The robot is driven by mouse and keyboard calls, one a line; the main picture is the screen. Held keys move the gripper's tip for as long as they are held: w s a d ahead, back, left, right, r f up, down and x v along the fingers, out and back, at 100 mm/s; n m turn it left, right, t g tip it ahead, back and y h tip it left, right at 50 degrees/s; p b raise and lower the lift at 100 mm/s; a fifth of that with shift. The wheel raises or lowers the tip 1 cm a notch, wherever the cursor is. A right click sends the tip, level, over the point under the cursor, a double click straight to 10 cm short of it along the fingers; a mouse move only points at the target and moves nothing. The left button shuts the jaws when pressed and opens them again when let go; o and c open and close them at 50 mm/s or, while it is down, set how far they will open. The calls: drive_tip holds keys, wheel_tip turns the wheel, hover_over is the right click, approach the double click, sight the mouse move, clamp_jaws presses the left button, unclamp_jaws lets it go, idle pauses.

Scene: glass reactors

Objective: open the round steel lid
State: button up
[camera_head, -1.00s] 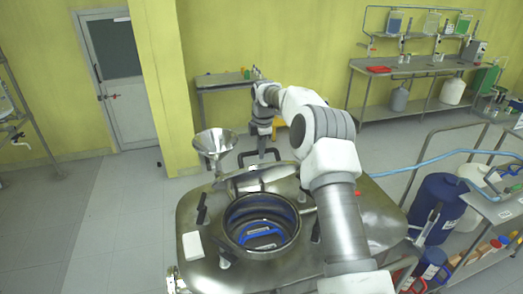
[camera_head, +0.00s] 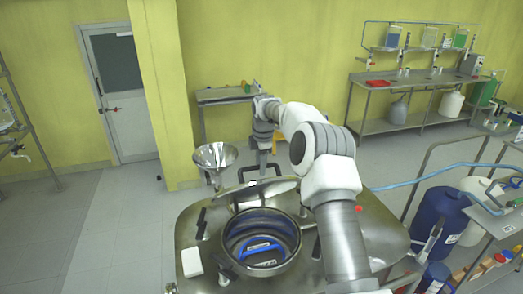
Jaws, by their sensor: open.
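The round steel lid (camera_head: 270,188) is raised and tilted up behind the round opening (camera_head: 228,238) of a steel vessel top (camera_head: 195,281). It looks thin from here, and its exact angle is hard to tell. The opening is uncovered, and a blue curved handle-like part shows inside it. My gripper (camera_head: 259,171) hangs just behind the lid's far edge, its dark fingers spread apart. It looks open and empty; whether a finger touches the lid cannot be told.
A steel funnel (camera_head: 214,157) stands left of the lid, close to my gripper. A white block (camera_head: 192,262) lies on the vessel top at left. A blue drum (camera_head: 437,214) and a cart with a rail stand at right. The floor at left is clear.

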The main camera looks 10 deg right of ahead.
drive_tip(key=s+r, duration=0.3)
drive_tip(key=r, duration=1.3)
drive_tip(key=shift+s+d+r+b, duration=0.15)
drive_tip(key=shift+s+r+b, duration=0.1)
drive_tip(key=shift+b, duration=0.15)
drive_tip(key=shift+w, duration=0.1)
